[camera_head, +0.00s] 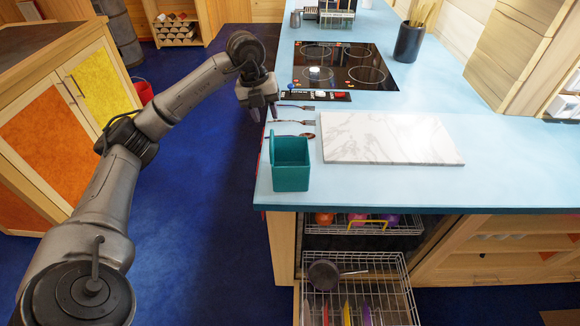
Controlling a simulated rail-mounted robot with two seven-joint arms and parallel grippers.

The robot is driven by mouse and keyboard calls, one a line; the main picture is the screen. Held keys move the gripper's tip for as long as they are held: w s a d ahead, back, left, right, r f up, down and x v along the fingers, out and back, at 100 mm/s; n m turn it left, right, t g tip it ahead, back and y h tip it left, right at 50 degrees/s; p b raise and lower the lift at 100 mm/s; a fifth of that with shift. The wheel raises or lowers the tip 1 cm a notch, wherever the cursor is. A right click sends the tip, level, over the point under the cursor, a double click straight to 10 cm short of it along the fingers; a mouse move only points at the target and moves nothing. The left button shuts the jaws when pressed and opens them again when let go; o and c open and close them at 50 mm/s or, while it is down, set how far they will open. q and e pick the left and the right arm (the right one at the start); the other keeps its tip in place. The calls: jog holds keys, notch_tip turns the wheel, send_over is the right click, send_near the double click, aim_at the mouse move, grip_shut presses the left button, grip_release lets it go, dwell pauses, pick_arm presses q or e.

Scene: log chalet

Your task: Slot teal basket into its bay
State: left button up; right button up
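The teal basket (291,174) stands upright near the front left corner of the light blue countertop (480,185). It is square and open-topped, with a taller back edge. My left gripper (264,113) points down at the counter's left edge, beyond the basket and slightly left of it. Its fingers are apart, nothing shows between them, and it does not touch the basket. A pulled-out wire dish rack (391,290) is below the counter; I cannot tell which spot is the basket's bay. My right gripper is not in view.
Forks and a spoon (307,135) lie just behind the basket. A white marble board (390,138) lies to its right, with a black cooktop (345,66) beyond. The lower rack holds a dark pan (323,275) and colored plates; an upper rack (345,228) holds colored cups.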

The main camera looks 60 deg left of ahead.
aim_at(272, 137)
pick_arm(q)
jog(key=f, duration=0.3)
jog(key=shift+w+d+f, duration=0.2)
jog(key=shift+w+f, duration=0.05)
jog(key=shift+w, duration=0.05)
jog(key=shift+w+d+f+p, duration=0.15)
jog(key=shift+f+p, duration=0.25)
jog(key=shift+f, duration=0.55)
jog(key=shift+w+d+f+p, duration=0.15)
jog(key=shift+f+p, duration=0.25)
jog(key=shift+f, duration=1.25)
jog(key=shift+c, duration=0.4)
grip_shut()
